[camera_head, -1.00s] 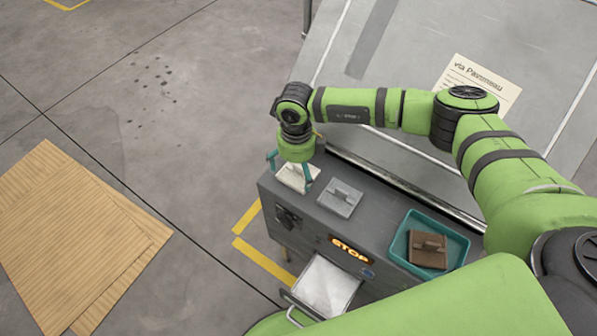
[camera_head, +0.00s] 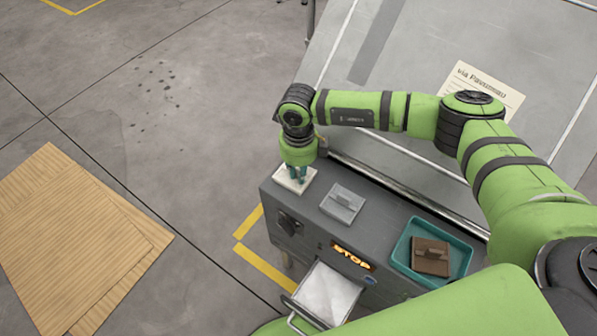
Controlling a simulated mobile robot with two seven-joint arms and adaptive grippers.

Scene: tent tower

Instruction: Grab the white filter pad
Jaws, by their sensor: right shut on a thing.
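The white filter pad (camera_head: 288,184) lies flat at the left end of the top of the grey cabinet (camera_head: 385,228). The fingers and wrist hide the part that is gripped. The pad appears to rest on the cabinet top. My left gripper is not in the view.
A grey pad with a handle (camera_head: 342,204) sits just right of the white one. A teal tray (camera_head: 463,262) holds a brown pad (camera_head: 430,257). A sloped grey panel (camera_head: 420,60) rises behind.

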